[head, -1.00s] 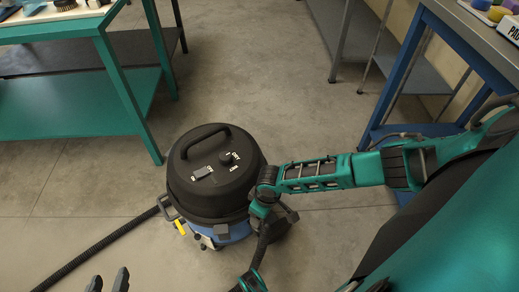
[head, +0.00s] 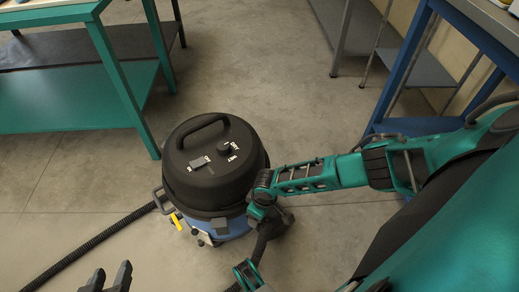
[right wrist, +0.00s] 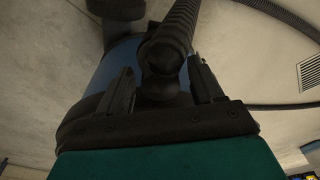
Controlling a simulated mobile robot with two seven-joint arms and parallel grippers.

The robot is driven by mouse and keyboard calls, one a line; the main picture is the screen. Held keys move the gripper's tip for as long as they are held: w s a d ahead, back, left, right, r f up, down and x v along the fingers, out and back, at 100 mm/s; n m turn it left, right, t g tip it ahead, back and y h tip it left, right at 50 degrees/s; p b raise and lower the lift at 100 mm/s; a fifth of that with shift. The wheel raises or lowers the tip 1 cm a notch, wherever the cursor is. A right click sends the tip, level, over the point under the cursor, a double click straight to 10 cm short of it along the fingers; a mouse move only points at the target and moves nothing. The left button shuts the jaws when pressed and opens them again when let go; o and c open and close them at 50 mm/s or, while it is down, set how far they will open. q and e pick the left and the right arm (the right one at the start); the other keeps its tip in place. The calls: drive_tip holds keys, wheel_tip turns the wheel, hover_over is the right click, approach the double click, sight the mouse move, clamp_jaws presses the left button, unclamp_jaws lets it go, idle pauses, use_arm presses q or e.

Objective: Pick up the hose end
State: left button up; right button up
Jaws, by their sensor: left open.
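The black ribbed hose (head: 100,240) leaves the left side of the vacuum (head: 212,170) and runs across the floor to the lower left, out of the head view. In the right wrist view a ribbed hose piece with a smooth rounded end (right wrist: 162,57) lies between the two fingers of my right gripper (right wrist: 162,80). Those fingers stand apart, with a small gap showing beside the piece; whether either touches it is unclear. My left gripper (head: 107,276) shows only its open, empty fingertips at the bottom edge, right of the hose.
The vacuum has a black lid with a handle and a blue body. A green workbench (head: 130,80) stands at upper left, a blue-framed bench (head: 408,60) at upper right. A floor grate (right wrist: 311,70) shows in the right wrist view.

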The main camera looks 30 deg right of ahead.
drive_tip(key=c, duration=0.9)
drive_tip(key=shift+c, duration=0.2)
drive_tip(key=shift+r+p, duration=0.3)
drive_tip(key=shift+r, duration=0.2)
wheel_tip(320, 180, up, 19)
drive_tip(key=p, duration=0.9)
